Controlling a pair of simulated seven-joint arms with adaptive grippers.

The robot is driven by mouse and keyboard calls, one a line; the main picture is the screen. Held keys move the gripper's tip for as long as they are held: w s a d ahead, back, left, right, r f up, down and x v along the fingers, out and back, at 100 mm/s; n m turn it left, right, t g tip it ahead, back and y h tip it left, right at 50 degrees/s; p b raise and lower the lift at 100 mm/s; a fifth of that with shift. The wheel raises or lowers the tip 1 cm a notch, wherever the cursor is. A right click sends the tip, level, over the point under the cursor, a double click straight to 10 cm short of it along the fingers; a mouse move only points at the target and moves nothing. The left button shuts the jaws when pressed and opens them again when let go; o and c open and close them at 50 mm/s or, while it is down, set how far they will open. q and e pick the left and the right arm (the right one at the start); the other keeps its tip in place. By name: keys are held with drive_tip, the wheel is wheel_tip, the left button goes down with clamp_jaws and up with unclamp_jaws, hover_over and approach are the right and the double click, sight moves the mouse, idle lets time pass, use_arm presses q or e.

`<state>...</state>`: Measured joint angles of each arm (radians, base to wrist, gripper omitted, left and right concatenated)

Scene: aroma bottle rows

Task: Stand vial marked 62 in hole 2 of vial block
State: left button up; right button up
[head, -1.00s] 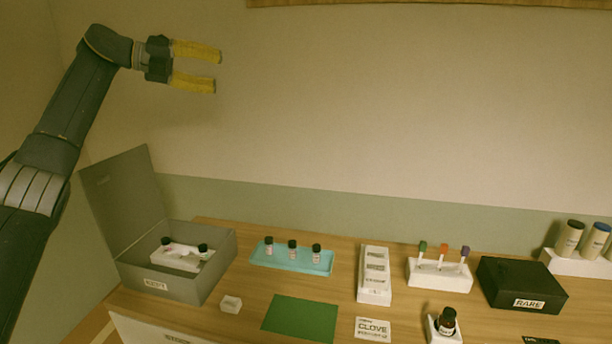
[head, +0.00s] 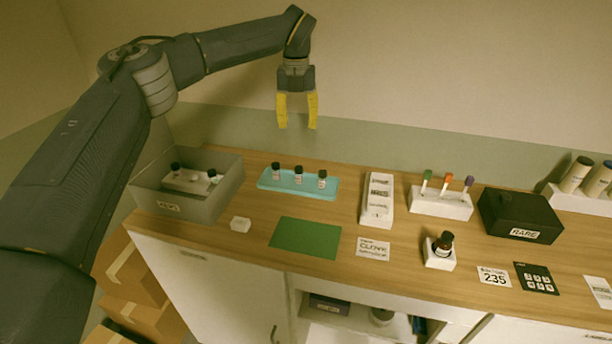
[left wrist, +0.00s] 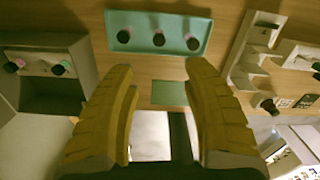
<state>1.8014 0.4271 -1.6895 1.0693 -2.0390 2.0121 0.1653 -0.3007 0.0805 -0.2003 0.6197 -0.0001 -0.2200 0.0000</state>
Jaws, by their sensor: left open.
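Three small dark-capped vials stand in a row on a teal tray (head: 268,184): a left one (head: 276,171), a middle one (head: 298,175) and a right one (head: 322,179). Their numbers are too small to read, so I cannot tell which is 62. A white block (head: 187,186) inside the open grey box (head: 175,205) carries two dark-capped vials; its hole numbers are not legible. My left gripper (head: 297,126) points down, open and empty, above and behind the teal tray. In the left wrist view the tray (left wrist: 140,20) lies beyond the open fingers (left wrist: 158,75). My right gripper is out of view.
Rightward are a long white holder (head: 377,216), a rack (head: 440,204) of colour-topped tubes, a black RARE box (head: 520,215) and a bottle on a stand (head: 440,260).

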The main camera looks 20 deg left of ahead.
sight(299, 167)
use_arm(q)
wheel_tip(299, 167, down, 18)
drive_tip(key=shift+r, duration=0.15)
idle(0.8)
drive_tip(key=shift+s, duration=0.1)
clamp_jaws()
idle(0.4)
